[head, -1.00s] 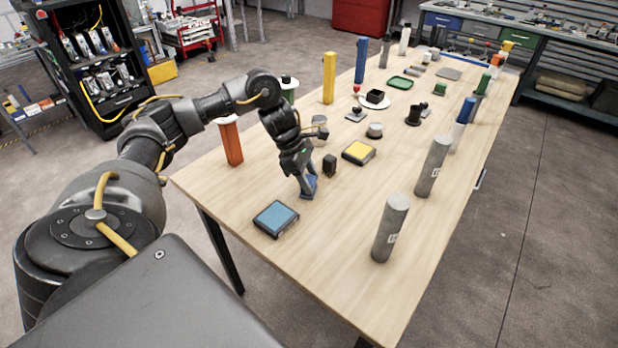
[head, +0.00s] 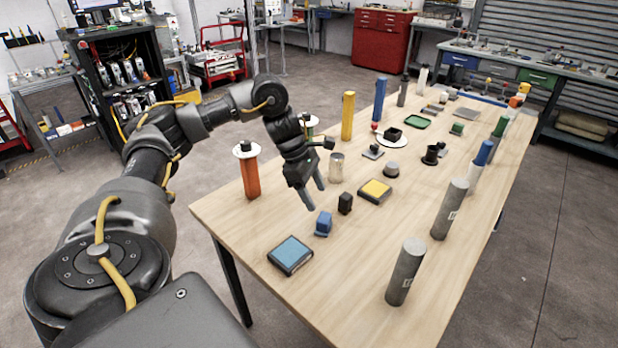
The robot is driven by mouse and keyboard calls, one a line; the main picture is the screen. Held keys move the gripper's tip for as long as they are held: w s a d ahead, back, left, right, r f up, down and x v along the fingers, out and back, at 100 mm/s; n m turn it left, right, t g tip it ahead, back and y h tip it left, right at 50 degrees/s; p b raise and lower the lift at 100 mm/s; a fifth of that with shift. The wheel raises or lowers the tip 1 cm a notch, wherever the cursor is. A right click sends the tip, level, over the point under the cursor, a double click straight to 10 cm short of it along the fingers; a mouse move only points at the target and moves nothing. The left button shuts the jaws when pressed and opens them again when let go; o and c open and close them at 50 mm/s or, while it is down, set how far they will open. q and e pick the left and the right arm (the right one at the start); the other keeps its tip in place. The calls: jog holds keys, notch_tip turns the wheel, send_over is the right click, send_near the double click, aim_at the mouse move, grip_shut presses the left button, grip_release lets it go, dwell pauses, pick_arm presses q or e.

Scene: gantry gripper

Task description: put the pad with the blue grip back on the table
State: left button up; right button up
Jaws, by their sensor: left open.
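The pad with the blue grip (head: 323,224) stands upright on the wooden table (head: 350,275), between the flat blue-topped pad and a small black block (head: 345,203). Nothing holds it. My left gripper (head: 315,198) is open and empty, a little above and behind the blue grip, with its two fingers apart and pointing down. The underside of the small pad is hidden. My right gripper does not show.
A flat blue-topped pad (head: 290,254) and a yellow-topped pad (head: 375,191) lie nearby. Grey cylinders (head: 405,272) stand along the right edge. An orange post (head: 250,176) and a metal can (head: 336,167) stand near my arm. The front middle of the table is clear.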

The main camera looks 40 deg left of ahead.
pick_arm(q)
jog(key=shift+p+v, duration=0.45)
jog(key=shift+v, duration=1.5)
